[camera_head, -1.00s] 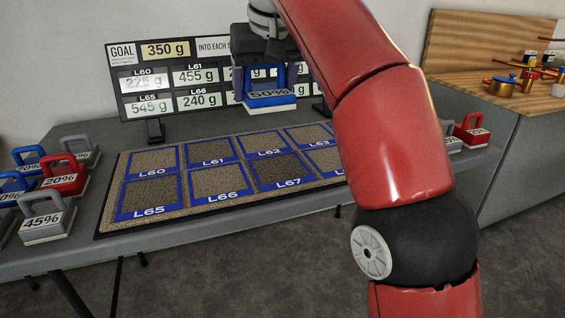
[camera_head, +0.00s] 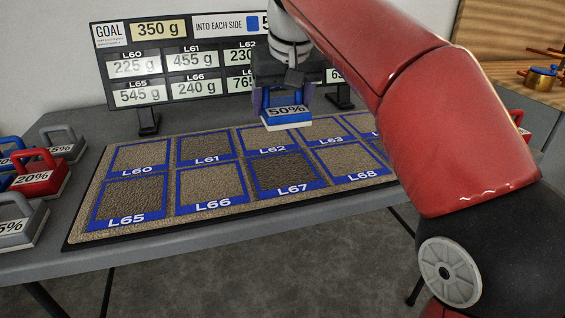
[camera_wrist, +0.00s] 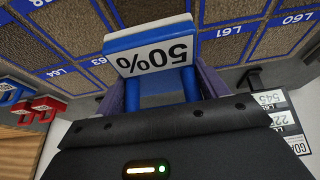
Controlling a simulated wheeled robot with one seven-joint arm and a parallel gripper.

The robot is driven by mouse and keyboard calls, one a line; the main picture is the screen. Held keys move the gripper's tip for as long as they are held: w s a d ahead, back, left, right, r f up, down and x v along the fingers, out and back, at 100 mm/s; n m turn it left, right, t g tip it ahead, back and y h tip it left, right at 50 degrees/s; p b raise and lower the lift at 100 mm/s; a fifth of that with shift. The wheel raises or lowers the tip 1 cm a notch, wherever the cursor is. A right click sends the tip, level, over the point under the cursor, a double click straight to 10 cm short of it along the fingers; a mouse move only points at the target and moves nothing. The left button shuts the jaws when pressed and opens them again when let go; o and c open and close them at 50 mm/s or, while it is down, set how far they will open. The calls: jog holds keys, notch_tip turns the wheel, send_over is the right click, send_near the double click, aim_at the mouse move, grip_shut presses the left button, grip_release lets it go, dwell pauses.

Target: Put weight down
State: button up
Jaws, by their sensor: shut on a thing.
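The weight (camera_head: 286,117) is blue with a white front label reading 50%. My gripper (camera_head: 284,90) is shut on its handle and holds it in the air above the mat, in front of the display board. In the head view it appears over the back row, near the L62 and L63 squares. The wrist view also shows the weight (camera_wrist: 150,50) upside down, between my gripper's fingers (camera_wrist: 160,90). The mat (camera_head: 75,228) has two rows of blue-framed, labelled squares, among them L60, L65, L66, L67 (camera_head: 285,173) and L68. Part of the mat's right side is hidden by my arm.
A red 20% weight (camera_head: 38,180) and grey weights (camera_head: 18,222) stand on the table at the left. The display board (camera_head: 165,70) stands behind the mat with gram values. A wooden counter (camera_head: 500,50) is at the right. The mat's squares look clear.

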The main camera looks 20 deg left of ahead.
aim_at(280, 165)
notch_tip(280, 165, down, 12)
jog(key=b, duration=0.2)
jog(key=shift+r+b, duration=0.2)
jog(key=shift+b, duration=0.15)
jog(key=shift+f, duration=0.1)
jog(key=o, duration=1.1)
